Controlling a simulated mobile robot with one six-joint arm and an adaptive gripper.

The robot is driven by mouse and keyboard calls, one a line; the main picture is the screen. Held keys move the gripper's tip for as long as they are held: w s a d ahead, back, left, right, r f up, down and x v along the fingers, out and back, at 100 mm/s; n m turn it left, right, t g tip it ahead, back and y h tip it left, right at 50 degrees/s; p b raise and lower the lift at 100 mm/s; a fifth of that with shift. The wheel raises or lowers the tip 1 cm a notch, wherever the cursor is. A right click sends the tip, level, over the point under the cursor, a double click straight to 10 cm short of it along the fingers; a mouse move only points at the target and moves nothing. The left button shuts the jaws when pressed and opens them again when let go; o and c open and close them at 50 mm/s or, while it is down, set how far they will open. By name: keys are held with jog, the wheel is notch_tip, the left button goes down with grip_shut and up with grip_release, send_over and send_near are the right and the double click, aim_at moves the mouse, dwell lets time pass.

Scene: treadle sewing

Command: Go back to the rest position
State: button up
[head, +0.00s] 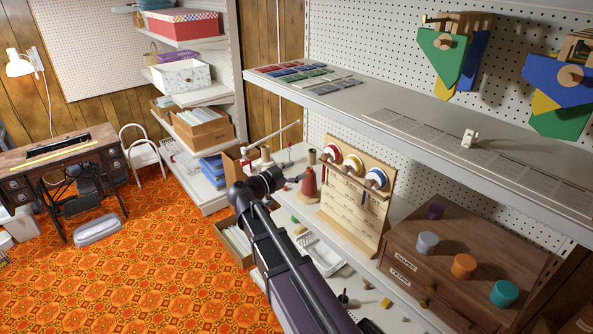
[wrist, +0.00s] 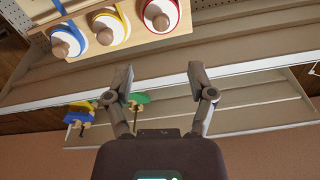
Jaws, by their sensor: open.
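My gripper (wrist: 159,82) is open in the wrist view, its two fingers spread with nothing held between them. It hangs in free space before the pale shelf edge (wrist: 245,126). The wooden board (head: 355,199) with red, yellow and blue ringed discs stands on the shelf to the right of my arm. Its discs also show at the top of the wrist view, apart from my fingers.
A brown drawer cabinet (head: 461,258) with several coloured round pieces on top stands at right. A red cone (head: 309,184) and a white basket (head: 321,256) are near my arm. Coloured shapes hang on the pegboard above. The orange patterned floor (head: 170,270) is largely clear, with a treadle sewing table (head: 60,165) at left.

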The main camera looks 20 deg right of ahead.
jog(key=s+d+f+n+g+y+b, duration=0.1)
jog(key=s+f+n+g+y, duration=0.1)
jog(key=s+f+n+y, duration=0.35)
jog(key=s+d+f+n+g+y+b, duration=0.1)
jog(key=s+f+n+g+y, duration=0.15)
jog(key=s+f, duration=0.55)
jog(key=s+a+f+n+g+y+b, duration=0.2)
jog(key=s+a+f+n+y, duration=0.4)
jog(key=a+f+n+y, duration=0.1)
notch_tip(320, 180, down, 2)
jog(key=shift+s+a+f+n+y, duration=0.15)
jog(key=shift+s+n+y, duration=0.2)
jog(key=shift+y, duration=0.45)
